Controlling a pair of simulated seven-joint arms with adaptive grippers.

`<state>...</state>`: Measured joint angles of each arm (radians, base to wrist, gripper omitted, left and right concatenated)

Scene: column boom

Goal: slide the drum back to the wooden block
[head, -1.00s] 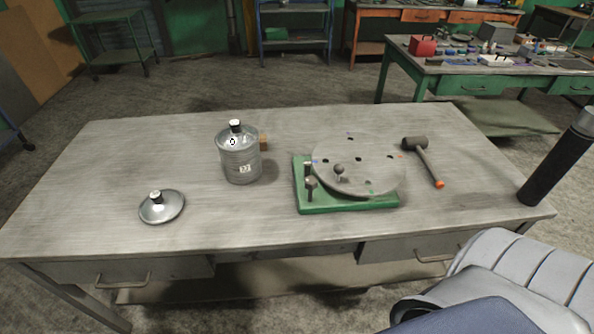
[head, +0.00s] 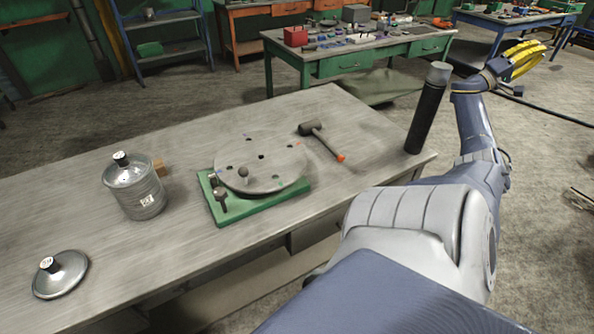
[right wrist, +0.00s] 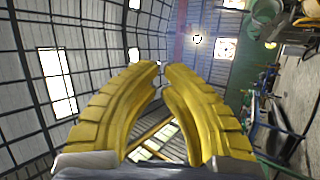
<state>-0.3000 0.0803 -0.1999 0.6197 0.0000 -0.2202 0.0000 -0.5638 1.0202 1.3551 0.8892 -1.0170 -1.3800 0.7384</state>
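The drum (head: 136,193), a grey metal canister with a black-and-white knob on top, stands upright on the workbench at the left in the head view. The small wooden block (head: 159,168) shows just behind its right side, partly hidden by it; I cannot tell whether they touch. My right gripper (head: 543,53) has yellow fingers and is raised beyond the bench's right end, far from the drum. In the right wrist view its fingers (right wrist: 161,68) stand slightly apart at the tips with nothing between them. My left gripper is out of view.
A round metal lid (head: 62,276) lies left of the drum. A green-based fixture with a perforated disc (head: 262,165) stands right of it, then a mallet (head: 322,139). A dark cylinder with a grey top (head: 427,110) stands at the bench's (head: 250,110) right end.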

